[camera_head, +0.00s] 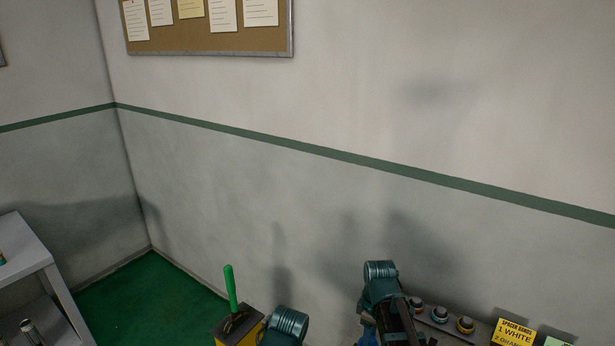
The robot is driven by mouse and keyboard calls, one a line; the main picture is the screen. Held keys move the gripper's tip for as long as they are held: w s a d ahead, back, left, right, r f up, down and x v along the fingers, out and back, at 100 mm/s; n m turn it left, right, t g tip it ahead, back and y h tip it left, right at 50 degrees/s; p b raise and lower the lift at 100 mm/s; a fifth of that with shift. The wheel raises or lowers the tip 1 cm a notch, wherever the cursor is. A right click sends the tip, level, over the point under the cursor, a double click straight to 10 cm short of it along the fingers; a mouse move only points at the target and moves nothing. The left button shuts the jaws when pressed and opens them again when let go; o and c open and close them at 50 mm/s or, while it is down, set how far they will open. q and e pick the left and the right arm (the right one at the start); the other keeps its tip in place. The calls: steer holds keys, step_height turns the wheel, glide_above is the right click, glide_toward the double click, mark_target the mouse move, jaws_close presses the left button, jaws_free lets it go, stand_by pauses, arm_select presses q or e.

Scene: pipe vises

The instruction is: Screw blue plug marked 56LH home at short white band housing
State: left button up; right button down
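Neither gripper can be made out in the head view. No blue plug marked 56LH can be identified, and no white band shows on a housing. A teal ribbed round body (289,322) is cut off by the bottom edge. A second teal body (381,272) with a dark lower part stands to its right. I cannot tell whether these belong to vises or to my arms. A sliver of blue shows low beside the second one, too small to identify.
A yellow block with a green upright handle (231,290) stands at bottom centre. A grey rack (438,322) holds several small ringed parts. A yellow sign (515,333) reads "SPACER BANDS 1 WHITE". A grey shelf (28,256) stands left. The wall fills most of the view.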

steer(key=c, duration=0.6)
jaws_free()
steer(key=m, duration=1)
jaws_close()
